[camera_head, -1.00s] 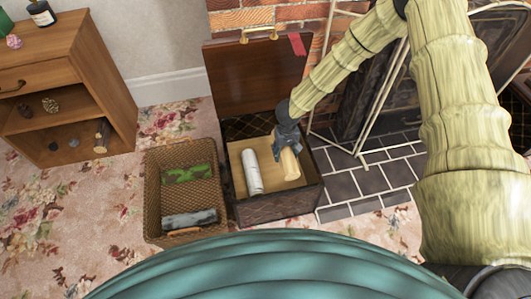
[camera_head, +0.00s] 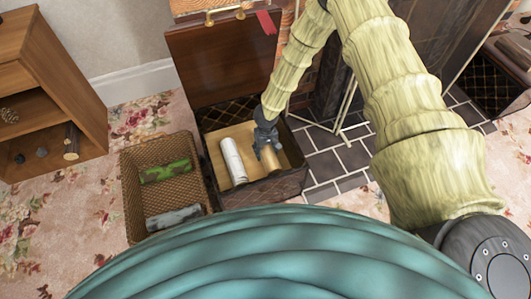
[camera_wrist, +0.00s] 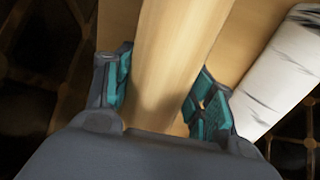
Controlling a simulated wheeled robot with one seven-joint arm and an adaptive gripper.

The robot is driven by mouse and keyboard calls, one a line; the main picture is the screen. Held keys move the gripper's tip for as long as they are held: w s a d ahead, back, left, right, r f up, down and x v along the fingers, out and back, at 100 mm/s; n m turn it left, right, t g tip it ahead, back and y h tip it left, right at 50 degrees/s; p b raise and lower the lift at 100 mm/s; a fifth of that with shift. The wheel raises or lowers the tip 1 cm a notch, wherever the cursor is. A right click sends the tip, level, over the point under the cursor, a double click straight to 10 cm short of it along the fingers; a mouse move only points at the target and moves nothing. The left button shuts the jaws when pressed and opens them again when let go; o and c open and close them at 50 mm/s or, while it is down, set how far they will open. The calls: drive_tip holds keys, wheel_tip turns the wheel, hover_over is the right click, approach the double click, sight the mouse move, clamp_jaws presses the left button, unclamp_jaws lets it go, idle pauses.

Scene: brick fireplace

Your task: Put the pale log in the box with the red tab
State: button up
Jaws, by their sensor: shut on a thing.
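The box with the red tab (camera_head: 265,22) stands open, its brown lid (camera_head: 215,75) raised at the back and its patterned front wall (camera_head: 265,190) toward me. A tan board (camera_head: 212,150) lies inside it, with a white, dark-streaked log (camera_head: 233,161) on it. My gripper (camera_head: 267,148) is inside the box outline, right of the white log, shut on the pale log (camera_head: 271,160). In the wrist view, teal finger pads of my gripper (camera_wrist: 165,92) flank the smooth pale log (camera_wrist: 182,45); the white log (camera_wrist: 285,70) is apart at right. Whether the pale log touches the board is unclear.
A wicker basket (camera_head: 133,205) with a green mossy log (camera_head: 165,172) and a grey log (camera_head: 175,217) stands left of the box. A wooden shelf (camera_head: 75,95) is at far left. Another dark patterned box (camera_head: 490,88) shows at right. Grey hearth tiles (camera_head: 345,157) lie beside the box.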

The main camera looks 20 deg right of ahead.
sight(266, 147)
drive_tip(key=shift+f, duration=0.5)
drive_tip(key=shift+f, duration=0.2)
drive_tip(key=o, duration=1.3)
drive_tip(key=shift+r, duration=0.15)
wheel_tip(266, 147, up, 12)
drive_tip(key=p, duration=0.4)
